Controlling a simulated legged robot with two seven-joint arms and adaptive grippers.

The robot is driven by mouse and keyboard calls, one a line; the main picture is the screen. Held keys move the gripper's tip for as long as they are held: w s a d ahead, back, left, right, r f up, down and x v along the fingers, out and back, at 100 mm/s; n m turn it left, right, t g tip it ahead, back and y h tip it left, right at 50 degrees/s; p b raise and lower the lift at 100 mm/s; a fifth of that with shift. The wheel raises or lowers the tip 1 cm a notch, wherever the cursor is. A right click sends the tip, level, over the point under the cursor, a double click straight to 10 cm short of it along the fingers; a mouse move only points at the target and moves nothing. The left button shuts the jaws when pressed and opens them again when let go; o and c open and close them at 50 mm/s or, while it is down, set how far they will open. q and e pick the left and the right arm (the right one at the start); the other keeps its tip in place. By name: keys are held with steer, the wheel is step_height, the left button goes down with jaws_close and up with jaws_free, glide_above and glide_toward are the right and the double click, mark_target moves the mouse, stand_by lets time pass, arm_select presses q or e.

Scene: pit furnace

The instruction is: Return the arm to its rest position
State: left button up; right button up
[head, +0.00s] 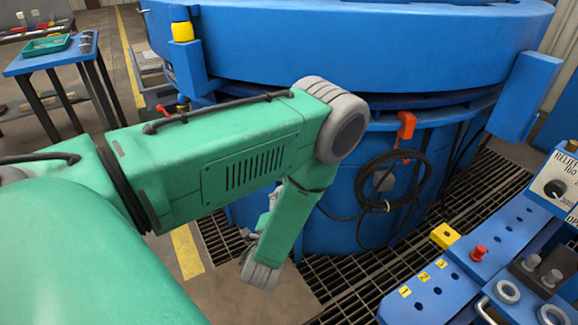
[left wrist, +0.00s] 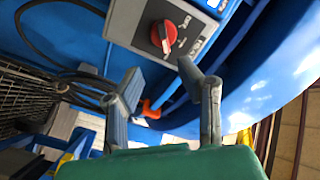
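My left arm, green with grey joints, comes in from the left of the head view and bends down at a grey joint in front of the blue furnace (head: 350,45). Its gripper is mostly hidden behind my own arm in the head view. In the left wrist view the left gripper (left wrist: 160,74) has its two grey fingers apart with nothing between them. A grey panel with a red rotary knob (left wrist: 164,36) lies beyond the fingers, apart from them as far as I can tell. My right gripper is in neither view.
A coiled black cable (head: 388,190) and an orange-red handle (head: 405,126) are on the furnace front. A blue control bench (head: 480,255) with a dial panel (head: 553,188) stands at lower right. A blue table (head: 50,58) with a green tray is at upper left. Floor grating (head: 345,285) lies below.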

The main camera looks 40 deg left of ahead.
arm_select(q)
steer(key=shift+s, duration=0.1)
stand_by(0.5)
steer(key=s+d+f+n+g+h+p, duration=0.1)
steer(key=s+d+f+n+g+h, duration=0.1)
steer(key=s+d+f+g+h, duration=0.55)
steer(key=s+d+g+h, duration=0.1)
steer(key=s+d+g, duration=0.1)
steer(key=s, duration=0.6)
steer(key=s+d+n+g, duration=0.1)
steer(key=s+d+g, duration=0.2)
steer(key=s+g, duration=0.2)
steer(key=s, duration=0.3)
steer(key=shift+s+d+f+h+p, duration=0.15)
steer(key=shift+f+h+p, duration=0.05)
steer(key=shift+h+p, duration=0.15)
